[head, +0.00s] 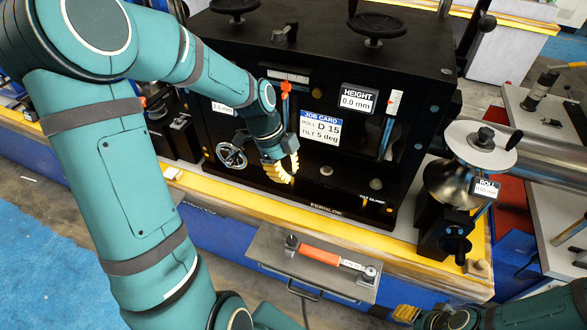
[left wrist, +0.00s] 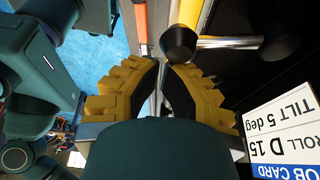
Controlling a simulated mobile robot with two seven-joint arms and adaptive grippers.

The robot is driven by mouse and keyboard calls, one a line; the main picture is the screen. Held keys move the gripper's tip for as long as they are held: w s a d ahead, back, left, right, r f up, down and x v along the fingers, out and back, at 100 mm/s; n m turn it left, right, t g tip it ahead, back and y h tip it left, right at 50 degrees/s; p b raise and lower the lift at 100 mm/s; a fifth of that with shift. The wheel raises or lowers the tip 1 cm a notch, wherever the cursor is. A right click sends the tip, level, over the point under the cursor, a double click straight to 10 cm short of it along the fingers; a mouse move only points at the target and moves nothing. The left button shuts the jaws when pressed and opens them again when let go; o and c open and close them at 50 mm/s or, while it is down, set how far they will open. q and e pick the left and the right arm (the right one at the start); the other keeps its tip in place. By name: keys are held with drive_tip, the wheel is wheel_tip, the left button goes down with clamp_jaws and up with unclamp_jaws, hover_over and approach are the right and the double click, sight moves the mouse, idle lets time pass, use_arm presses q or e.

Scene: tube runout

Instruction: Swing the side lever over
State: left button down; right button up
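My left gripper (head: 285,168) is in front of the black machine's lower front, below and left of the job card. In the left wrist view its yellow fingers (left wrist: 163,66) are drawn close together, with only a narrow gap and nothing clearly held. A black knob (left wrist: 178,45) on a metal rod (left wrist: 225,42) shows just beyond the fingertips. I cannot tell whether it is the side lever or whether the fingers touch it. A black-knobbed lever (head: 514,140) stands on the roll stand at right. My right gripper (head: 440,318) is partly visible at the bottom edge; its opening is unclear.
The black machine (head: 235,45) carries a job card (head: 320,130) reading D 15, tilt 5 deg. A handwheel (head: 231,155) is left of my left gripper. An orange-handled tool (head: 319,255) lies on a grey tray (head: 270,245) in front. The roll stand (head: 450,185) is at right.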

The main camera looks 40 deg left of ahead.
use_arm(q)
drive_tip(key=shift+s+a, duration=0.25)
drive_tip(key=shift+a, duration=0.2)
drive_tip(key=shift+r, duration=0.1)
use_arm(e)
drive_tip(key=shift+r, duration=0.15)
